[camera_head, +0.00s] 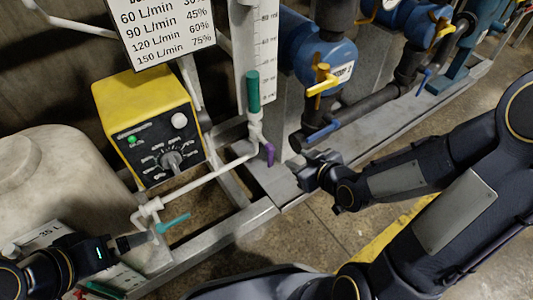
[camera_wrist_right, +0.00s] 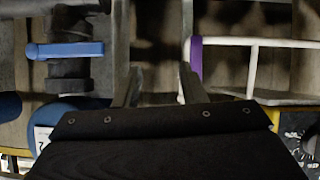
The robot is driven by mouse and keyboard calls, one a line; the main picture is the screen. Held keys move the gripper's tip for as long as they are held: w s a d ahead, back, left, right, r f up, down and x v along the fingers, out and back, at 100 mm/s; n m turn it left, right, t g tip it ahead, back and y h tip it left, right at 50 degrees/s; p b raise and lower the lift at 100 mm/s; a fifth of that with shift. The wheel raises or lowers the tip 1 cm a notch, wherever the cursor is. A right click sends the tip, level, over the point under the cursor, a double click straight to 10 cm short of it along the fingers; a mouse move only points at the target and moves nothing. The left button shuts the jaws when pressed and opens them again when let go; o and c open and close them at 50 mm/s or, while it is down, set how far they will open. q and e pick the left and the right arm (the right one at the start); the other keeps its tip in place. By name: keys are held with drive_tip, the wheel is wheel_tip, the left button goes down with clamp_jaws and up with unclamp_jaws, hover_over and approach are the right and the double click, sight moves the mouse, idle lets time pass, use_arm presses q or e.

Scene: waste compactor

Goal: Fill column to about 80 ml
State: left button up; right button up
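The column's white scale board (camera_head: 264,50) stands at top centre, marked in ml, with 80 near the top. A green upright piece (camera_head: 253,92) sits in front of it, above white fittings; I cannot make out a liquid level. A purple valve handle (camera_head: 269,154) hangs below on the white pipe. My right gripper (camera_head: 303,177) is right of and below the purple handle. In the right wrist view its fingers (camera_wrist_right: 160,90) are apart and empty, with the purple handle (camera_wrist_right: 196,60) just outside the right finger. My left gripper (camera_head: 148,237) is beside a teal handle (camera_head: 174,222); contact is unclear.
A yellow control box (camera_head: 150,125) with a dial and lit green lamp stands left of the column. A pale tank (camera_head: 60,180) is at left. Blue valves with a yellow handle (camera_head: 322,80) and a blue handle (camera_head: 322,132) are right of the column. A metal frame runs below.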

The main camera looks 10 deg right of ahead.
sight(272, 156)
drive_tip(key=a+t+y, duration=0.1)
drive_tip(key=a+f+t+y, duration=0.1)
drive_tip(key=a+t, duration=0.2)
drive_tip(key=shift+s+a+f+y, duration=0.25)
drive_tip(key=shift+a+f+y, duration=0.15)
drive_tip(key=shift+s+r+m+t, duration=0.25)
drive_tip(key=shift+s+m+t, duration=0.05)
drive_tip(key=shift+t, duration=0.5)
drive_tip(key=shift+w+r, duration=0.15)
drive_tip(key=p+x, duration=0.4)
drive_tip(key=x, duration=0.2)
drive_tip(key=shift+r, duration=0.1)
drive_tip(key=shift+w+a+p, duration=0.2)
drive_tip(key=shift+w+p, duration=0.2)
drive_tip(key=shift+w, duration=0.3)
clamp_jaws()
